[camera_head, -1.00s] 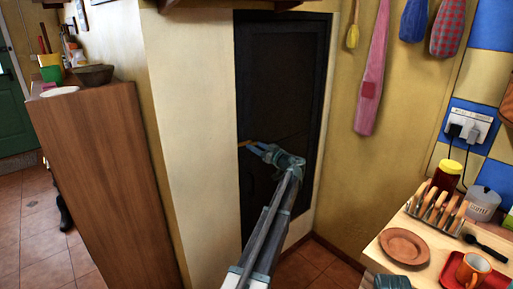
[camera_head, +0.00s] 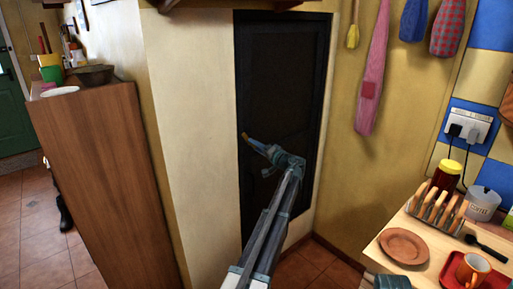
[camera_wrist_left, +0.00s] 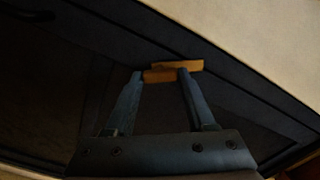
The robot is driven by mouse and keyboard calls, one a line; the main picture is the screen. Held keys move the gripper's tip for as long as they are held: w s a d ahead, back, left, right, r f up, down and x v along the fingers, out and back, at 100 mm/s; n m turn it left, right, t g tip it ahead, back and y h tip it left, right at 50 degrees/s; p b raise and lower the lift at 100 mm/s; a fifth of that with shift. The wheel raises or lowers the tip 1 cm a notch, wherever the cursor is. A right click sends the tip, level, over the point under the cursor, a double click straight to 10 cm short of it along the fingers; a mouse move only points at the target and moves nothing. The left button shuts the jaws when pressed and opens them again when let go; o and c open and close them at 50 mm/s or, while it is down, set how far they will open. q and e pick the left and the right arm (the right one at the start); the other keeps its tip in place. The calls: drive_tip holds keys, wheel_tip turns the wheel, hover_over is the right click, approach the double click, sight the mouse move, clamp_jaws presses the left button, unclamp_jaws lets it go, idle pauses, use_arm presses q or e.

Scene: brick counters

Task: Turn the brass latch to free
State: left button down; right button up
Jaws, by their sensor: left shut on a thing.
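The brass latch (camera_head: 245,137) is a small orange-gold bar at the left edge of a dark panelled door (camera_head: 283,90). In the head view it slants, its free tip up and to the left. My left gripper (camera_head: 263,149) reaches up to it from below right and is shut on it. In the left wrist view the latch (camera_wrist_left: 161,76) sits between the two fingertips of the left gripper (camera_wrist_left: 160,77), with a second brass-coloured piece just behind it. The fingers partly hide the latch in the head view.
The door sits in a recess beside a pale wall (camera_head: 192,120). A brown wooden cabinet (camera_head: 103,170) stands at left. Cloths hang on the right wall.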

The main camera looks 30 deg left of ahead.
use_arm(q)
drive_tip(key=m, duration=0.6)
drive_tip(key=shift+m, duration=0.3)
idle(0.4)
drive_tip(key=shift+c, duration=1.2)
unclamp_jaws()
drive_tip(key=shift+d, duration=0.1)
drive_tip(key=v, duration=1.3)
drive_tip(key=shift+d, duration=0.3)
drive_tip(key=shift+a, duration=0.1)
drive_tip(key=x, duration=1.3)
drive_tip(key=shift+a, duration=0.3)
